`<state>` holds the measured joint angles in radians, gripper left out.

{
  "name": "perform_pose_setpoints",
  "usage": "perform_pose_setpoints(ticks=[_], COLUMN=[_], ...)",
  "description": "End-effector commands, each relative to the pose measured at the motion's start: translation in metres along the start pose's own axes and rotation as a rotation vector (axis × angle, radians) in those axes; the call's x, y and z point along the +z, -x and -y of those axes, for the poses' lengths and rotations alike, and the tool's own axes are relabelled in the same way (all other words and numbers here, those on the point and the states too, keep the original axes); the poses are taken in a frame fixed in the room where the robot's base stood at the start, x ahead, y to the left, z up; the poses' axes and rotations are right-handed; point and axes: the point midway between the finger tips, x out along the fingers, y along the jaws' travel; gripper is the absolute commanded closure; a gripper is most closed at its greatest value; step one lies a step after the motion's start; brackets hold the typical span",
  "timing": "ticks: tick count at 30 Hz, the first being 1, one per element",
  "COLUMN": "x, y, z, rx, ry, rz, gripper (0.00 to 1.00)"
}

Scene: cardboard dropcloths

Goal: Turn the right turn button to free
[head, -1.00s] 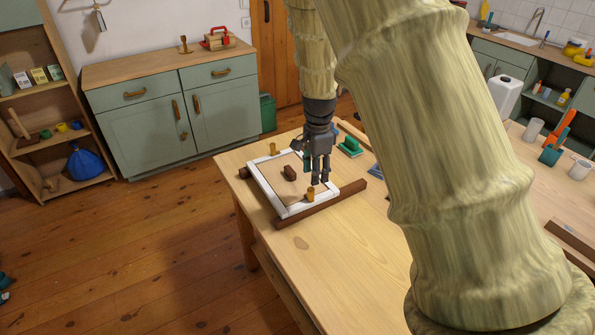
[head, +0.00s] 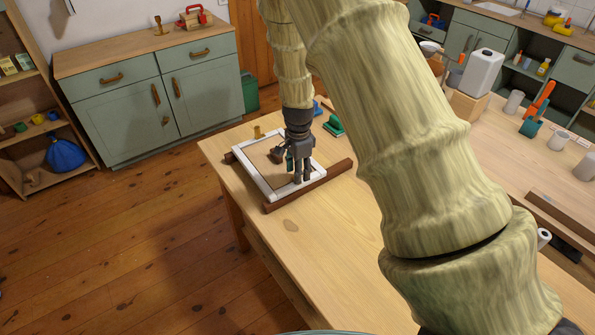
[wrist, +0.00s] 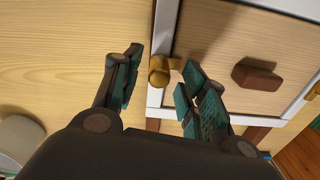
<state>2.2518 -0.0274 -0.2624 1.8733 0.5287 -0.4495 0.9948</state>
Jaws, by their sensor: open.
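A white-framed panel (head: 248,175) lies on the wooden table, with a brown block handle (wrist: 257,77) in its middle. The brass right turn button (wrist: 158,77) sits on the white frame in the wrist view, its short arm pointing toward the panel. My gripper (wrist: 162,70) is open, one finger on each side of this button; I cannot tell whether either finger touches it. In the head view my gripper (head: 302,180) is over the frame's near right side and hides that button. Another brass turn button (head: 257,131) stands on the frame's far side, also at the wrist view's right edge (wrist: 314,91).
Dark wooden bars (head: 312,186) flank the frame. A green-handled item (head: 334,125) lies behind it. Bare tabletop (head: 330,240) lies in front of the frame.

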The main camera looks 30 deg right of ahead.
Motion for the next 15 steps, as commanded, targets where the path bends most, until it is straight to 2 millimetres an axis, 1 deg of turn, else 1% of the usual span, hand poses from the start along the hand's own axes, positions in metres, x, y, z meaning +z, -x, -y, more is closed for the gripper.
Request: perform_pose_setpoints(ticks=[6,15], x=[0.001,0.001], y=[-0.014,-0.017], z=[0.002,0.001], rx=[0.001,0.000], ry=[0.001,0.000], rz=[0.000,0.000], gripper=[0.58,0.58])
